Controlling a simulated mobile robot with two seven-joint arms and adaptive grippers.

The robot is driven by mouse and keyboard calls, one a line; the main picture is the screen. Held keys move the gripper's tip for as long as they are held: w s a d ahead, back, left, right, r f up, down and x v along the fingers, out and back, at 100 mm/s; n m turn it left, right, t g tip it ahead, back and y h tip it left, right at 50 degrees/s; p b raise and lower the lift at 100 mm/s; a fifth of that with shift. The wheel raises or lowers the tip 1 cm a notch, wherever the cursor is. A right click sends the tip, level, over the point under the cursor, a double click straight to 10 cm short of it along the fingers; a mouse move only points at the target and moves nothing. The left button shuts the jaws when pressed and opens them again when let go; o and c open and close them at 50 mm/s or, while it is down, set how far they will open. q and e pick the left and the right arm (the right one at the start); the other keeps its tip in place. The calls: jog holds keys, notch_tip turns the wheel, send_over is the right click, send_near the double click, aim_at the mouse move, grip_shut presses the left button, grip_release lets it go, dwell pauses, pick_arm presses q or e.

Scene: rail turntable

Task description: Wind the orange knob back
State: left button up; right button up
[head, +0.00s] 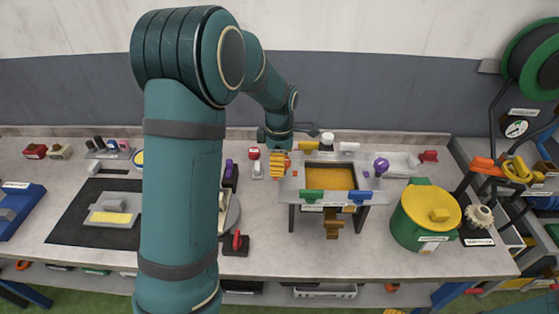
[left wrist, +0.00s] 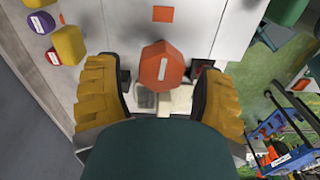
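The orange knob (left wrist: 162,67) is a faceted, red-orange piece with a small white mark, seen in the left wrist view above a light grey surface. My left gripper (left wrist: 160,95) is open, with one yellow finger on each side of the knob and a visible gap to both. In the head view my left gripper (head: 281,164) points down at the left edge of the grey raised stand (head: 290,190); its fingers mostly hide the knob there. An orange-yellow panel (head: 330,178) is set in the stand's top. My right gripper is not in view.
Around the stand are a purple knob (head: 381,165), a green block (head: 312,196) and a white cylinder (head: 327,138). A green pot with a yellow lid (head: 432,207) stands to the right. A red-handled black piece (head: 236,243) is at front left. My left arm hides part of the bench.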

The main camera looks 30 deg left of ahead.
pick_arm(q)
jog(key=shift+r, duration=0.1)
notch_tip(320, 180, up, 12)
dwell(0.5)
dwell(0.5)
